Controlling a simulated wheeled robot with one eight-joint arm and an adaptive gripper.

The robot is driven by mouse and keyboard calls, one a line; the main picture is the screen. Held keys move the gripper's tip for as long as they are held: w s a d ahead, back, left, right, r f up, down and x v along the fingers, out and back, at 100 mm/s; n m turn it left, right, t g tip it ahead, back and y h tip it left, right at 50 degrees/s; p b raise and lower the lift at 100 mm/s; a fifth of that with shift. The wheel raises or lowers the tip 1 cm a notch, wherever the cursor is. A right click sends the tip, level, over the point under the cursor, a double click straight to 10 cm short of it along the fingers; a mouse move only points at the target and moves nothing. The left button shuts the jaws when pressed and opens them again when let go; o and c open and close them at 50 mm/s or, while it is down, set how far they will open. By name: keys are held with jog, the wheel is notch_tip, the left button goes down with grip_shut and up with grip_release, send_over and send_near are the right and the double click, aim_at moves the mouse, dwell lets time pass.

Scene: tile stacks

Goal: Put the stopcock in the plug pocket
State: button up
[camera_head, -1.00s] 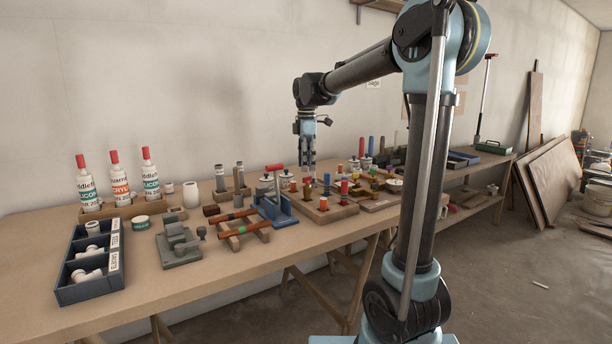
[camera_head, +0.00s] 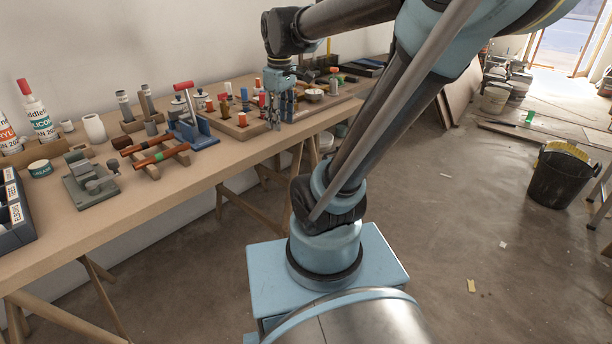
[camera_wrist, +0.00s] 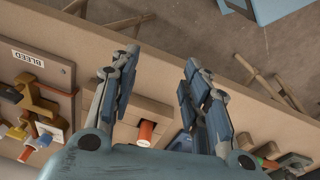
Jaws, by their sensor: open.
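My gripper (camera_head: 278,112) is open and empty at the front edge of the workbench, near the wooden rack of coloured plugs. In the wrist view its two fingers (camera_wrist: 160,62) are spread apart, with bare bench edge between them. An orange-topped cylinder (camera_wrist: 146,133) stands in a wooden block, partly behind my gripper. No plug pocket can be made out with certainty.
The wooden rack (camera_head: 240,133) holds several coloured plugs. A blue stand with a red handle (camera_head: 185,87), a grey clamp (camera_head: 90,178) and a dark tray (camera_head: 14,200) stand further left. A bucket (camera_head: 562,175) stands on the open floor at right.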

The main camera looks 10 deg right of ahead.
jog(key=s+d+f+m, duration=0.2)
jog(key=s+f+m, duration=0.2)
jog(key=s+f, duration=0.2)
jog(key=s+d+f+m, duration=0.3)
jog(key=s+f+m, duration=0.1)
jog(key=s+f, duration=0.2)
jog(key=shift+s+f+t, duration=0.25)
jog(key=shift+f+t, duration=0.15)
jog(key=shift+f, duration=0.45)
